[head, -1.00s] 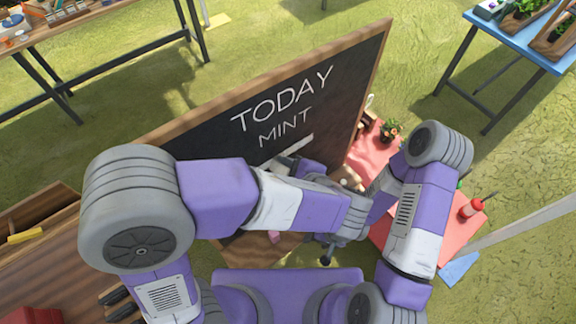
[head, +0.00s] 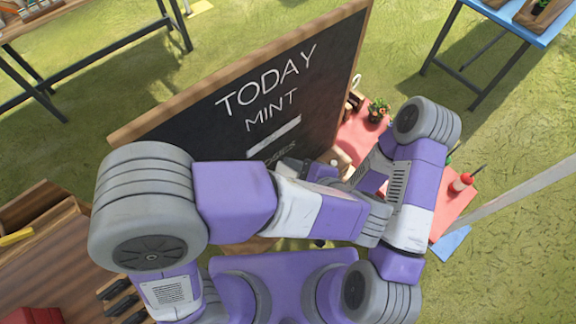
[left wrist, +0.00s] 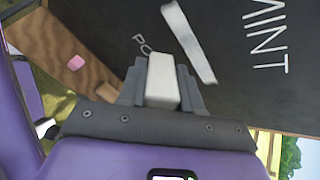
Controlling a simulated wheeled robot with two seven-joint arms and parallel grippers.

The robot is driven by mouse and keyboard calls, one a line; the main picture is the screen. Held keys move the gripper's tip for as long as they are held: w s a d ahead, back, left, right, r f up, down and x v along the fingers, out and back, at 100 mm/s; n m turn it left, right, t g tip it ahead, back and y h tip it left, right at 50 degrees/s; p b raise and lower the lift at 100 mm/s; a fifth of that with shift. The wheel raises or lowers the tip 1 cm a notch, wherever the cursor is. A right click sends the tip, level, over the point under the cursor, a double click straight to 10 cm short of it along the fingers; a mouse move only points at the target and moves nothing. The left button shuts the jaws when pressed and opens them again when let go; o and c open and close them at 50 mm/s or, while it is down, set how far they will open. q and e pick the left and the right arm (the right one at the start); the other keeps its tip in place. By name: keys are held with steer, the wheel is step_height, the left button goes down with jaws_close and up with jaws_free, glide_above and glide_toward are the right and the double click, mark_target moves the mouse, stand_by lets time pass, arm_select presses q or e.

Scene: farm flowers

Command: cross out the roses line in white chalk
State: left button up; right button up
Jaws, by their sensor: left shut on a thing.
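The chalkboard (head: 190,120) leans in front of me with TODAY and MINT (head: 272,112) in white letters. A thick white bar (head: 273,137) lies below MINT; it also shows in the left wrist view (left wrist: 188,42). Below the bar, the fainter roses line (head: 273,155) is partly hidden by my arm. My left gripper (left wrist: 162,86) is shut on a white chalk block (left wrist: 161,74). The chalk's tip is close to the first letters of the roses line (left wrist: 142,42); I cannot tell if it touches the board. My right gripper is hidden behind my arms.
A pink block (left wrist: 76,62) rests on the board's wooden ledge (left wrist: 50,45). A red table (head: 362,138) with a potted plant (head: 377,110) and a red-and-white bottle (head: 461,182) stands to the right. A wooden bench (head: 50,265) is at left.

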arm_select(q)
steer(key=shift+s+d, duration=0.45)
steer(key=shift+s, duration=0.2)
steer(key=shift+s+d, duration=0.45)
steer(key=shift+s, duration=0.15)
